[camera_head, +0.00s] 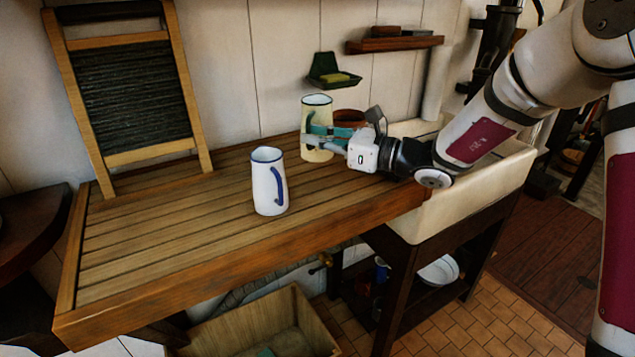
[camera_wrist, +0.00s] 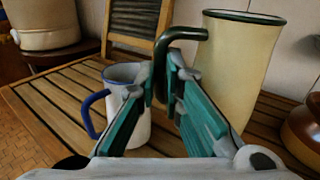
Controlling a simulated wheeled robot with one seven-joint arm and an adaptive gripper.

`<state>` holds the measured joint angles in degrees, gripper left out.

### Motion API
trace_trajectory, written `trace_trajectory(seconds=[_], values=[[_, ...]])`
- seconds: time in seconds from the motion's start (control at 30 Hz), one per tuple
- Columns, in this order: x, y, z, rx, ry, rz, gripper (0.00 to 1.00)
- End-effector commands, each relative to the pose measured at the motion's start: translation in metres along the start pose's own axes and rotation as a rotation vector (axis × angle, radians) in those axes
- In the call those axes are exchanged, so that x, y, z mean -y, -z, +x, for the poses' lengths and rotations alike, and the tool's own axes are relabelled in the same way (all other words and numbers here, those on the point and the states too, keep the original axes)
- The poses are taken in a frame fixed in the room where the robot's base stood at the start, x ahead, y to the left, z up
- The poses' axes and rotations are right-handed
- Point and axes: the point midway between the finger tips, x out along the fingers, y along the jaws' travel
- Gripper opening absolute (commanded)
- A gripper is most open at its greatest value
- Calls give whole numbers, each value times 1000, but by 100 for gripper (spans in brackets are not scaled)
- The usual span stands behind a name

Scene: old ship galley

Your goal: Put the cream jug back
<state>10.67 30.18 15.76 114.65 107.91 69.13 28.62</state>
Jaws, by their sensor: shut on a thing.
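The cream jug (camera_head: 316,108), pale yellow with a dark green rim, is upright at the back right of the slatted wooden drainboard (camera_head: 170,240). In the wrist view the jug (camera_wrist: 238,75) fills the upper right, and its dark green handle (camera_wrist: 186,34) comes down between my fingers. My gripper (camera_head: 312,138) reaches in from the right and is shut on this handle. In the wrist view my gripper (camera_wrist: 165,85) shows teal finger pads. I cannot tell whether the jug's base touches the board.
A white jug (camera_head: 264,185) with blue rim and handle stands in front, left of the cream jug. A brown pot (camera_head: 349,116) is close behind my gripper. A washboard (camera_head: 130,95) leans at the left. A sink (camera_head: 475,180) is right. The board's left half is clear.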

Motion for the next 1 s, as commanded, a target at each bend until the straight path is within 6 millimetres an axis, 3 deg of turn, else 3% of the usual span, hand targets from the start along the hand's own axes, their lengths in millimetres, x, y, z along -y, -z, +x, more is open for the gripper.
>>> trace_trajectory(seconds=[0.2,0.47,0.7,1.0], values=[[-1,37,0,0,1,4,0],[-2,55,0,1,1,1,0],[-3,84,-1,1,1,1,0],[-3,86,-1,1,2,-1,0]])
